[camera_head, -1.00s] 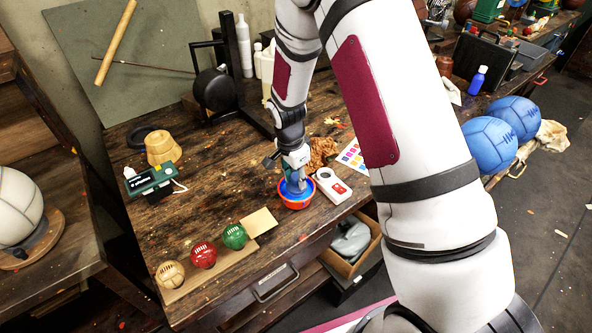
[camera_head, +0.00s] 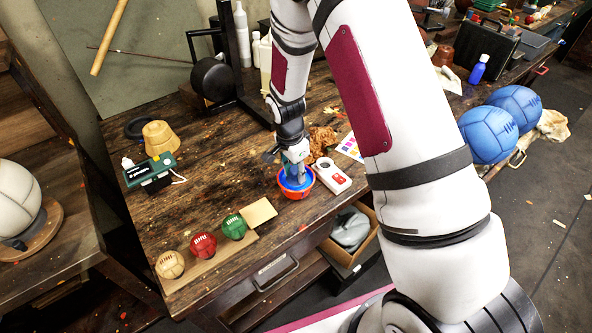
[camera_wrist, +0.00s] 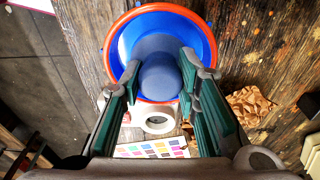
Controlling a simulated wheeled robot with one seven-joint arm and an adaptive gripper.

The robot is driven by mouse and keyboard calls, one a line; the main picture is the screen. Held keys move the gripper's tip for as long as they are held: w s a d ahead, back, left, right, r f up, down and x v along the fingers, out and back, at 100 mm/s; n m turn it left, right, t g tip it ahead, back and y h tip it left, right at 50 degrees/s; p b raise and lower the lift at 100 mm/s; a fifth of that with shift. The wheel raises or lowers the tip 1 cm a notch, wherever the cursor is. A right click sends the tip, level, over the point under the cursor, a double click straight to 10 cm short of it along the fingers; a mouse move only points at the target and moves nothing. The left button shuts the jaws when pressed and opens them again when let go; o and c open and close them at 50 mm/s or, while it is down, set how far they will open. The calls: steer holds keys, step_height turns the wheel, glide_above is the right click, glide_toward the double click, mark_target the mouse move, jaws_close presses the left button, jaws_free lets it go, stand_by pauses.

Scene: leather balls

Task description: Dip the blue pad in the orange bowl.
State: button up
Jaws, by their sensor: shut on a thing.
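The orange bowl (camera_head: 297,195) stands near the table's front edge. Its rim is orange and its inside is blue, as the wrist view shows (camera_wrist: 108,45). My gripper (camera_head: 294,172) points down into the bowl's mouth. In the wrist view its fingers (camera_wrist: 166,76) are shut on the dull blue pad (camera_wrist: 160,50), which has a rounded end. The pad is within the bowl's rim. I cannot tell whether its lower end touches the bowl's inside.
A white-and-red device (camera_head: 332,176) lies right beside the bowl. A color chart (camera_head: 350,148) and crumpled brown material (camera_head: 321,141) lie behind. Small tan, red (camera_head: 203,246) and green balls sit at front left. The wood between them and the green device (camera_head: 150,171) is clear.

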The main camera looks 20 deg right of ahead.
stand_by(0.4)
steer(key=shift+r+p, duration=0.7)
steer(key=shift+r, duration=2.3)
steer(key=shift+r+p, duration=0.45)
steer(key=shift+r, duration=1.55)
